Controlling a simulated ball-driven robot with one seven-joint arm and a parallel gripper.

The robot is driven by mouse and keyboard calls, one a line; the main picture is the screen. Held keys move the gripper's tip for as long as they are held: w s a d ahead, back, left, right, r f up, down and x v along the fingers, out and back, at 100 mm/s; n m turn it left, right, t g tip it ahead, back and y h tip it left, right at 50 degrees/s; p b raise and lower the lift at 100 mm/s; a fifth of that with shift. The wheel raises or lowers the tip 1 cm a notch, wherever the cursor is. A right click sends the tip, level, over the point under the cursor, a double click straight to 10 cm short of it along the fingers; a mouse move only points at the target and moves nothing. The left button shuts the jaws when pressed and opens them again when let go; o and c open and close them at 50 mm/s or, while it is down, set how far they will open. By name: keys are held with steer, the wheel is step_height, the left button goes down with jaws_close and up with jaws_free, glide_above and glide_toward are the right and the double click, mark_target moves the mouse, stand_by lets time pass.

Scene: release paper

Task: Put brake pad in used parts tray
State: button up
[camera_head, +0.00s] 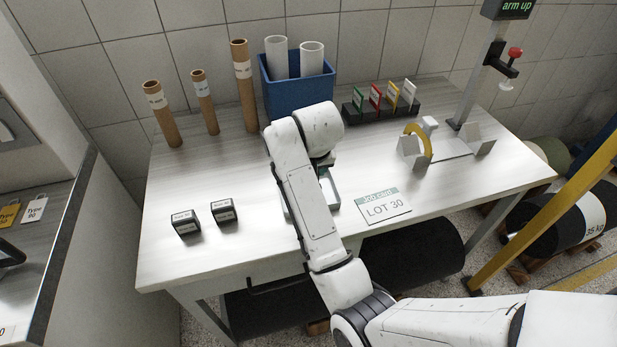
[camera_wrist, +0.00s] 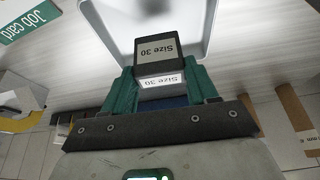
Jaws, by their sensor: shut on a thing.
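The brake pad is a small dark block (camera_wrist: 160,55) with white "Size 30" labels. In the wrist view it sits between the green fingers of my gripper (camera_wrist: 162,88), which is shut on it. A pale shallow tray (camera_wrist: 103,30) lies beyond the block in that view; I cannot tell whether the block touches it. In the head view part of the tray (camera_head: 334,198) shows beside my arm, which hides the rest of it and the held pad. No used-parts label on the tray is readable.
Two similar dark blocks (camera_head: 185,222) (camera_head: 225,211) stand on the left of the bench (camera_head: 215,255). A LOT 30 job card (camera_head: 383,207) lies right of the tray. Cardboard tubes (camera_head: 245,88), a blue bin (camera_head: 283,97) and a card rack (camera_head: 385,108) stand behind.

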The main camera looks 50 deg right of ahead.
steer(key=shift+f, duration=1.55)
steer(key=shift+f, duration=0.1)
steer(key=o, duration=1.2)
steer(key=shift+c, duration=0.2)
steer(key=v, duration=1.2)
steer(key=s+a+f+n+g+y, duration=0.1)
steer(key=s+a+f+n, duration=0.1)
steer(key=s+a+f, duration=0.2)
steer(key=s+a+f+n, duration=0.2)
steer(key=s+a+f, duration=0.2)
steer(key=s+f, duration=0.4)
steer(key=s+a+f+n+g+y, duration=0.1)
steer(key=s+a+f, duration=0.3)
steer(key=s, duration=0.6)
step_height(320, 180, down, 2)
steer(key=shift+s+a+f+n+g+y+p, duration=0.15)
steer(key=shift+s+f+n+g+y+p, duration=0.2)
steer(key=shift+n, duration=0.55)
steer(key=shift+r, duration=0.1)
